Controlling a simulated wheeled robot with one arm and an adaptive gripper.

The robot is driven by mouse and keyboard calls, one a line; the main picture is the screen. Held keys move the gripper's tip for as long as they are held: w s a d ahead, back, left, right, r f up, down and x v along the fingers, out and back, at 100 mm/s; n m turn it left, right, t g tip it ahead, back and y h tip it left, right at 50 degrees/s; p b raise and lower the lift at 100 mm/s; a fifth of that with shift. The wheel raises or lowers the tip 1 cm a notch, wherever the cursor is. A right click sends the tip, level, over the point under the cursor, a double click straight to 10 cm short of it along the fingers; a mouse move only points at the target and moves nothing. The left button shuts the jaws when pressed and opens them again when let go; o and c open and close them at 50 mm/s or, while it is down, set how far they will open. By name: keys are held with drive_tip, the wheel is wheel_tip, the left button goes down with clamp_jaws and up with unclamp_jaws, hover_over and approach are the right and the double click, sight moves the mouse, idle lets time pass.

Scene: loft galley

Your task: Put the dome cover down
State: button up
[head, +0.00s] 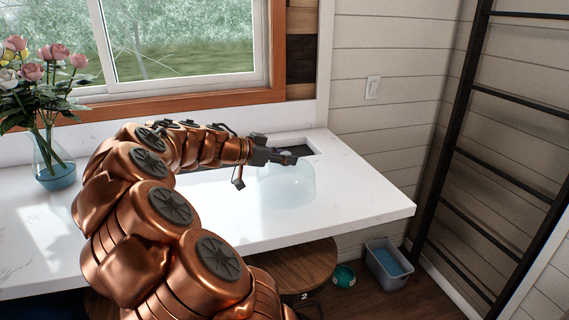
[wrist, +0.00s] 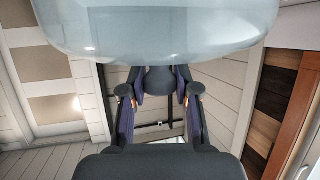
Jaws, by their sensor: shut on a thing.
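The dome cover (head: 288,185) is clear, pale blue and upright, over the white counter near its right end. Its pale wall fills the top of the wrist view (wrist: 160,30). My gripper (head: 284,157) is at the top of the dome, shut on its dark knob. In the wrist view my gripper (wrist: 158,79) has one finger on each side of the knob (wrist: 157,82). I cannot tell whether the dome's rim touches the counter or hangs just above it.
The white counter (head: 350,210) has a dark recessed opening (head: 297,144) behind the dome. A flower vase (head: 52,165) stands at the left. Below are a round wooden stool (head: 300,268), a teal ball (head: 344,276) and a grey bin (head: 388,266). A dark ladder (head: 455,125) leans right.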

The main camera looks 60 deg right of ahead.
sight(280, 167)
drive_tip(key=shift+w+d+f, duration=0.1)
drive_tip(key=shift+w+d, duration=0.05)
drive_tip(key=shift+d, duration=0.3)
wheel_tip(280, 167, down, 2)
drive_tip(key=shift+f+p, duration=0.2)
drive_tip(key=shift+p, duration=0.65)
drive_tip(key=shift+f, duration=0.5)
drive_tip(key=shift+f+b, duration=0.2)
drive_tip(key=shift+b, duration=0.1)
drive_tip(key=o, duration=1)
drive_tip(key=shift+r, duration=0.15)
